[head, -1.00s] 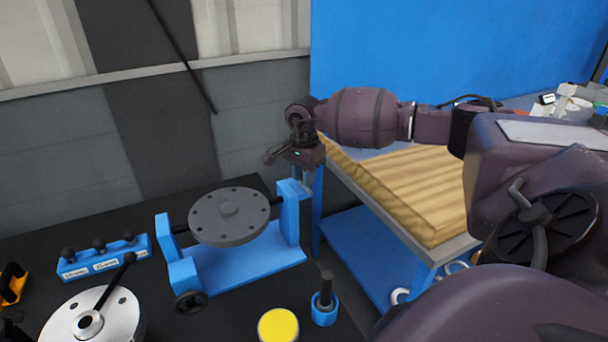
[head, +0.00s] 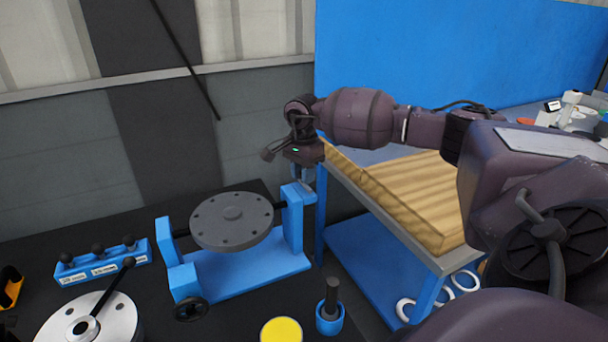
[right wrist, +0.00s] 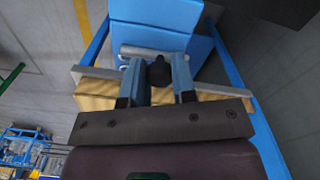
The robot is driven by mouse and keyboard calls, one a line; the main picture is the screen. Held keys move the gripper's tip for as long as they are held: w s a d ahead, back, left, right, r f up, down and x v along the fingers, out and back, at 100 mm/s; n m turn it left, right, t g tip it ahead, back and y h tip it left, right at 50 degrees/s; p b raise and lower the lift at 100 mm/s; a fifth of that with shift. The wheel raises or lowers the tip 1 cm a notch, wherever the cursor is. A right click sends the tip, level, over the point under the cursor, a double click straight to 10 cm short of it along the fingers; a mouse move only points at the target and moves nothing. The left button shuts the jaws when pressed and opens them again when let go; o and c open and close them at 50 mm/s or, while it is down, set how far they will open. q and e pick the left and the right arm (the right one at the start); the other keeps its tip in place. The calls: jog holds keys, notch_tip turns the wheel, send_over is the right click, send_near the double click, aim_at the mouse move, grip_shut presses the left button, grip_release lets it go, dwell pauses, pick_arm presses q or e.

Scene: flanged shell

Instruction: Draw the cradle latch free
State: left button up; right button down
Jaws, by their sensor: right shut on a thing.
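The blue cradle (head: 250,272) stands on the dark bench in the head view. It carries a round grey flanged disc (head: 232,220) between its two posts. My right gripper (head: 306,186) is at the top of the cradle's right post (head: 291,218). In the right wrist view, its two fingers (right wrist: 158,78) stand on either side of the black latch knob (right wrist: 159,70) and are shut on it. A grey bar lies behind the knob, against the blue block (right wrist: 155,38). In the head view the fingers and post hide the latch. My left gripper is not in view.
A blue rack with black knobs (head: 100,262), a silver disc with a lever (head: 105,322), a yellow-topped cylinder (head: 281,330) and a blue holder with a dark peg (head: 329,318) surround the cradle. A blue cart with a wooden top (head: 420,200) stands right, close behind the gripper.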

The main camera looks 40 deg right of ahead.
jog(key=c, duration=1.2)
grip_release()
jog(key=shift+w+r, duration=0.15)
jog(key=shift+o, duration=1.4)
jog(key=shift+w, duration=0.1)
notch_tip(320, 180, up, 11)
jog(key=shift+f, duration=0.2)
